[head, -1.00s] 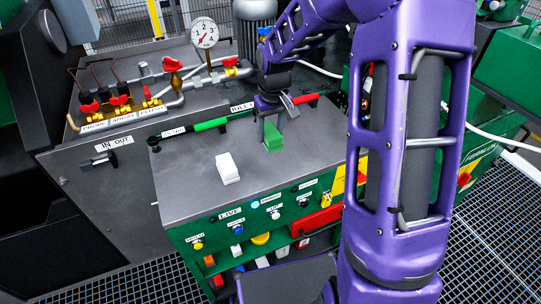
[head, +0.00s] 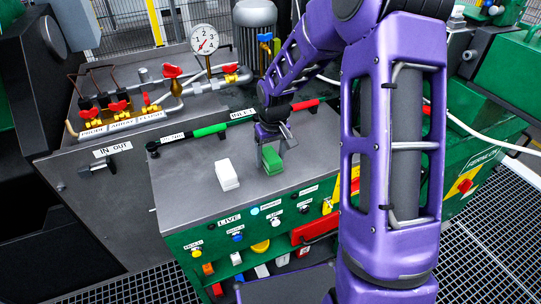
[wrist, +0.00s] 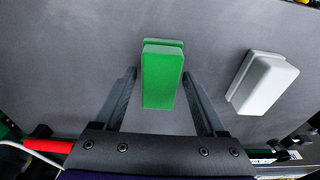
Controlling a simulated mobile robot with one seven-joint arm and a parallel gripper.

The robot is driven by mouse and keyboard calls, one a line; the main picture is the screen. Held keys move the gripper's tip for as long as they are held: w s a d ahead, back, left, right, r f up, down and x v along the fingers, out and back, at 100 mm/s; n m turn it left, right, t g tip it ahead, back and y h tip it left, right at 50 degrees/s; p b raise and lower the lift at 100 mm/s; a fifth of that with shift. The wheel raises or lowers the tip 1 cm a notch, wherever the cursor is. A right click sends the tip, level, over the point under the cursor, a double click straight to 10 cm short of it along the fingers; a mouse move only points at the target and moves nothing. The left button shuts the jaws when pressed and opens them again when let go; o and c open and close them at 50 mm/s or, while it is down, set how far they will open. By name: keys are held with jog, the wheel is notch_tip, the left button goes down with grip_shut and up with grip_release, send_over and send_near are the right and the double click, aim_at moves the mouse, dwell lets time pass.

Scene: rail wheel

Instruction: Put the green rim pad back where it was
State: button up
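The green rim pad (head: 272,161) stands on the grey top of the bench, to the right of a white pad (head: 227,174). It also shows in the wrist view (wrist: 161,78). My gripper (head: 272,150) is low over the bench top at the green pad. In the wrist view its two dark fingers (wrist: 159,75) lie on either side of the pad, with a narrow gap on the left and a smaller one on the right. The gripper looks open around the pad. The pad's underside is hidden.
The white pad (wrist: 263,82) stands close on the right in the wrist view. A bar with green (head: 209,131) and red (head: 305,105) handles runs along the back edge. Pipework and a gauge (head: 203,40) stand behind. The front left bench top is clear.

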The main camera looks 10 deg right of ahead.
aim_at(273, 158)
jog(key=shift+o, duration=0.5)
notch_tip(273, 158, up, 12)
jog(key=s+p, duration=0.1)
jog(key=p, duration=0.1)
jog(key=shift+s+d, duration=0.15)
jog(key=shift+s, duration=0.1)
